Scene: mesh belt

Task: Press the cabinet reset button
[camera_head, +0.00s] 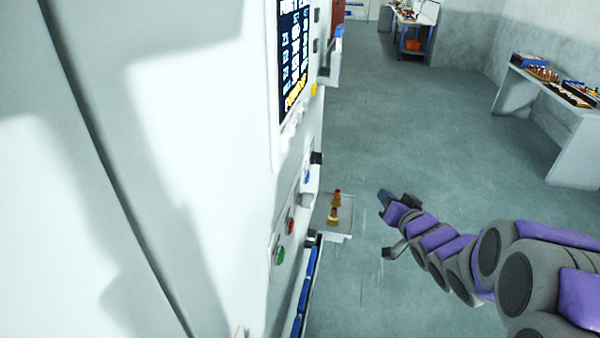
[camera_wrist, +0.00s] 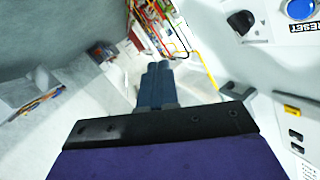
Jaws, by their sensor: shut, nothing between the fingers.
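The reset button (camera_wrist: 300,9) is a round blue cap at the upper right of the wrist view, on the white cabinet panel, with a "RESET" label beside it. The white cabinet (camera_head: 180,130) fills the left of the head view; I cannot clearly pick out the reset button there. My gripper (camera_head: 384,196) is out in the open to the right of the cabinet face, apart from it. In the wrist view its two fingers (camera_wrist: 157,82) lie together with nothing between them. The button is right of the fingertips and untouched.
A red button (camera_head: 291,226) and a green button (camera_head: 281,255) sit on the cabinet side. A black knob (camera_wrist: 241,22) is near the reset button. A small shelf (camera_head: 338,236) juts out with brown-yellow items. A screen (camera_head: 294,55) is above.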

